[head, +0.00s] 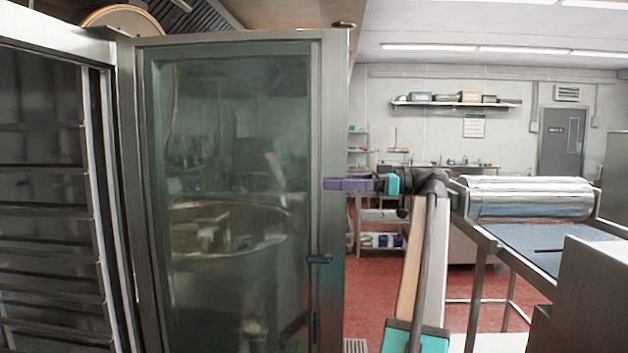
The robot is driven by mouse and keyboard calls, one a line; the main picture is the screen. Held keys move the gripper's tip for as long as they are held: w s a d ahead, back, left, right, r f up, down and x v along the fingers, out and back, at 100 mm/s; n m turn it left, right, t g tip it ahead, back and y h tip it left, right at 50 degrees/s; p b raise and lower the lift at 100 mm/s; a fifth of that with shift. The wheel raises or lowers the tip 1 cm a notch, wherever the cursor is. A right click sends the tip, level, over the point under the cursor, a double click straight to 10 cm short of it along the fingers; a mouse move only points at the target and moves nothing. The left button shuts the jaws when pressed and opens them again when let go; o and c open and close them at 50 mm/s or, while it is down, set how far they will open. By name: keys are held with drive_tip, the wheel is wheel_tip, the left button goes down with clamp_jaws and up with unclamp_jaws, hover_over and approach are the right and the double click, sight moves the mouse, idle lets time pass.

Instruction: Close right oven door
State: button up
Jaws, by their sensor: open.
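The right oven door (235,130) is a tall glass panel in a steel frame, and it stands open in the middle-left of the head view. Its left edge is beside the oven opening, and a dark latch (319,259) sits low near its right edge. The far side of the door is hidden.
The oven interior (45,200) with several rack rails shows at the left. A large kettle (215,230) shows through the glass. At the right stands a machine with a metal roller cover (530,197) and a table.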

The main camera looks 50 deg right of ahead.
sight(313, 182)
drive_tip(key=shift+p+x, duration=0.45)
drive_tip(key=shift+x, duration=2.3)
drive_tip(key=shift+c, duration=0.3)
drive_tip(key=c, duration=1.4)
drive_tip(key=shift+a, duration=0.15)
drive_tip(key=shift+c, duration=0.3)
